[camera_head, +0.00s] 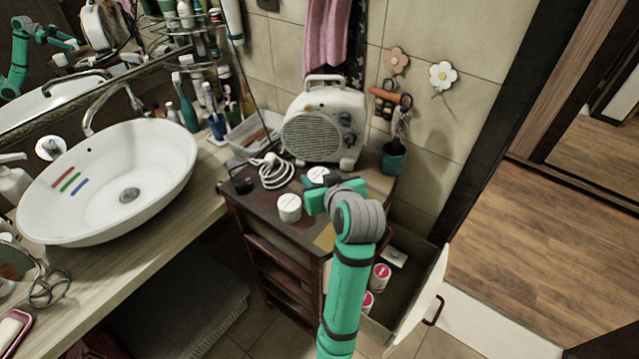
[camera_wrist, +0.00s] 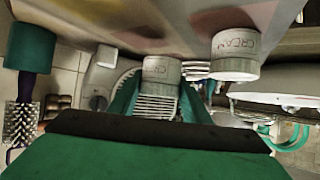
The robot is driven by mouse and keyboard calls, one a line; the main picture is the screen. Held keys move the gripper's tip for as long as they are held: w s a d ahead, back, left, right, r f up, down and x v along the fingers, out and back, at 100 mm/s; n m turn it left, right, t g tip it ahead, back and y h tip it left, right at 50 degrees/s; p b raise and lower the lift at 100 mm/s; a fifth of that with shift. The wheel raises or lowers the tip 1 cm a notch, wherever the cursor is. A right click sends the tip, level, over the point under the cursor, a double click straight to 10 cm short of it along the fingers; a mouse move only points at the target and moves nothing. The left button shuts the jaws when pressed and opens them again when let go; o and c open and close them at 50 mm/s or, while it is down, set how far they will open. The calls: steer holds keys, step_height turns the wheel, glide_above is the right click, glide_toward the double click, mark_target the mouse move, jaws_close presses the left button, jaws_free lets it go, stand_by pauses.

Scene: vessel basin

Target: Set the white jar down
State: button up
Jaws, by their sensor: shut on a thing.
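A white jar (camera_head: 317,175) is between the fingers of my gripper (camera_head: 326,187), over the dark cabinet top beside the heater. In the wrist view the held jar (camera_wrist: 160,72) shows lettering and sits between the two green fingers (camera_wrist: 160,95), which are shut on it. It is at or very near the cabinet top; I cannot tell whether it touches. A second white jar (camera_head: 289,207) stands on the cabinet top (camera_head: 262,207), left of my gripper. It also shows in the wrist view (camera_wrist: 236,56), apart from the held one.
A white fan heater (camera_head: 325,125) stands behind the jars, with a coiled white cable (camera_head: 272,171) to its left. A green cup (camera_head: 392,160) stands at the back right. An open drawer (camera_head: 432,290) holds several small items. A white basin (camera_head: 110,185) is at left.

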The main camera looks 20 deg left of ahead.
step_height(320, 180, down, 3)
steer(key=shift+w+r, duration=0.15)
steer(key=shift+r, duration=0.05)
steer(key=shift+f, duration=0.35)
steer(key=shift+a, duration=0.1)
steer(key=shift+f, duration=0.15)
steer(key=o, duration=1.1)
steer(key=shift+c, duration=0.2)
